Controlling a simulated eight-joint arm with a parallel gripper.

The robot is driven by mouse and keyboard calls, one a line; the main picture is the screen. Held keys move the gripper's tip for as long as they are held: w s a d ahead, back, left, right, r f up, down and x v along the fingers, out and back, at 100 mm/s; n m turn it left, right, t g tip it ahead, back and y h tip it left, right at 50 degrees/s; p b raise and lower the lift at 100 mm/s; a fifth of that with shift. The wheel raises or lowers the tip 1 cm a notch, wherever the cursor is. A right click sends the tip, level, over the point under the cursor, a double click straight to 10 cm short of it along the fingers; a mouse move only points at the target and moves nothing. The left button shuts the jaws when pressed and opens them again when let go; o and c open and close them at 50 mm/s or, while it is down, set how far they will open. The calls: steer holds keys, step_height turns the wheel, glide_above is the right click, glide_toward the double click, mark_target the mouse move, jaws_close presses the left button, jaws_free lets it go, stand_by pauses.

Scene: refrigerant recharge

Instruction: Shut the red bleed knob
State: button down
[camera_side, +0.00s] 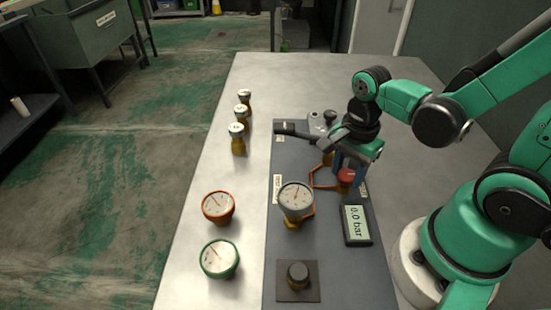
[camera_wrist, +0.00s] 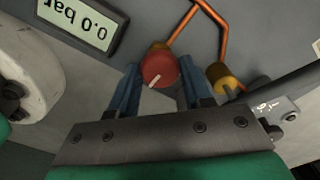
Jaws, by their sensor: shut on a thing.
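The red bleed knob (camera_side: 346,175) stands on the grey panel, beside the copper pipe. In the wrist view the knob (camera_wrist: 160,68) shows its round red top with a pale pointer line slanting to the lower left. My gripper (camera_side: 345,168) comes down over it in the side view, with blue fingers partly hidden behind the knob and the wrist. In the wrist view my gripper (camera_wrist: 158,75) has one blue finger on each side of the knob and is shut on it.
A display (camera_side: 356,224) reads 0.0 bar. A gauge (camera_side: 296,197) and a black lever (camera_side: 293,130) stand close to the gripper. Loose orange (camera_side: 217,206) and green (camera_side: 220,259) gauges and small bottles (camera_side: 238,138) line the left.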

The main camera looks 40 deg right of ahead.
mark_target(347, 174)
stand_by(0.5)
steer(key=shift+c, duration=1.8)
jaws_free()
steer(key=shift+r, duration=2.8)
steer(key=shift+w+a+r+n+t, duration=0.15)
steer(key=shift+w+n+t, duration=0.25)
steer(key=shift+n, duration=0.5)
steer(key=w+a+r+n+t, duration=0.1)
steer(key=w+r+n+t, duration=0.3)
steer(key=n, duration=1.2)
steer(key=shift+w+a+r+t, duration=0.2)
steer(key=shift+w+a+t, duration=0.3)
steer(key=shift+t, duration=0.7)
